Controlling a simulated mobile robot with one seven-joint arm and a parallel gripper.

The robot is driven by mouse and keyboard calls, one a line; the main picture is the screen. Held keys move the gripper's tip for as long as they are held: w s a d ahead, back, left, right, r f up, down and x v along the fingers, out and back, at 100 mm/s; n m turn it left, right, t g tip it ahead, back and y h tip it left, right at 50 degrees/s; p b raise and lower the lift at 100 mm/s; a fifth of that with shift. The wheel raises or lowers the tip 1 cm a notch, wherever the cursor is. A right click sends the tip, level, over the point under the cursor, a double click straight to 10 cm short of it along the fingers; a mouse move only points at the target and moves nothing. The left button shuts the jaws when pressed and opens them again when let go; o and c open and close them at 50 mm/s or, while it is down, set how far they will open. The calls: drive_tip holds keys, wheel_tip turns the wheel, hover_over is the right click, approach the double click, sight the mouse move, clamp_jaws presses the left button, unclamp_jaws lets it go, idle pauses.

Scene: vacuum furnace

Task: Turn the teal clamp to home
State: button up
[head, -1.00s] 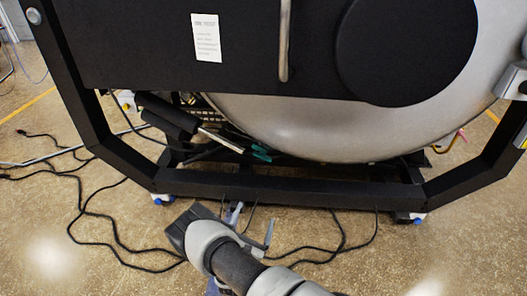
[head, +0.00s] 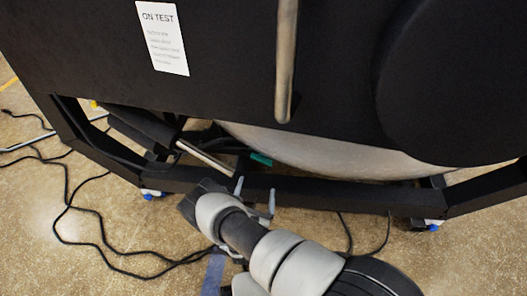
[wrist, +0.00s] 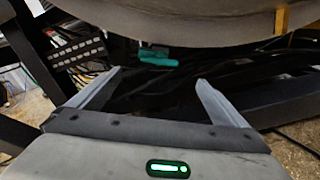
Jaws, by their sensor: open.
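The teal clamp (head: 261,159) shows as a small teal piece under the rounded grey vessel, just above the black frame's lower beam. In the wrist view the teal clamp (wrist: 158,59) lies ahead of my gripper, a little above the fingertips and between them in the picture. My gripper (head: 255,193) is open and empty, apart from the clamp, in front of the lower beam. In the wrist view both fingers of my gripper (wrist: 158,76) stand wide apart. How the clamp is mounted is too small and dark to tell.
The grey vessel (head: 330,152) hangs over the clamp. The black lower beam (head: 330,194) crosses in front. A metal rod (head: 205,155) from a black cylinder lies left of the clamp. A vertical handle (head: 286,60) is above. Cables (head: 75,215) lie on the floor at left.

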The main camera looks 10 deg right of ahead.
sight(262, 162)
drive_tip(key=b+x, duration=0.4)
drive_tip(key=x, duration=1.1)
drive_tip(key=shift+w+d+f, duration=0.1)
drive_tip(key=shift+w+d, duration=0.05)
drive_tip(key=shift+w, duration=0.05)
drive_tip(key=shift+w+d, duration=0.2)
drive_tip(key=shift+w, duration=0.5)
drive_tip(key=c, duration=1)
drive_tip(key=shift+c, duration=0.2)
